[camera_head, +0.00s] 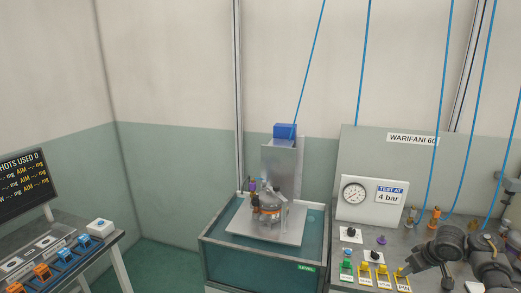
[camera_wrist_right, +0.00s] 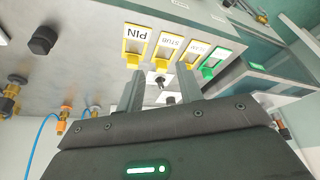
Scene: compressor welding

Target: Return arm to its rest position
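My right arm comes in from the right edge in the head view, and its gripper (camera_head: 408,268) hangs over the right end of a row of coloured switches. In the right wrist view my right gripper (camera_wrist_right: 160,92) has its two grey fingers apart, with nothing held between them. Beyond the fingertips are a yellow switch marked PIN (camera_wrist_right: 134,45), one marked STUB (camera_wrist_right: 165,50), another yellow one (camera_wrist_right: 194,52) and a green one (camera_wrist_right: 213,63). I cannot tell whether a fingertip touches the panel. My left gripper is not in view.
A grey panel (camera_head: 370,145) carries a pressure gauge (camera_head: 354,193) and a "4 bar" sign. A water tank (camera_head: 240,262) with a metal compressor (camera_head: 270,208) on a plate stands left of it. A console (camera_head: 70,245) and a screen (camera_head: 25,180) are at far left. Blue hoses hang above.

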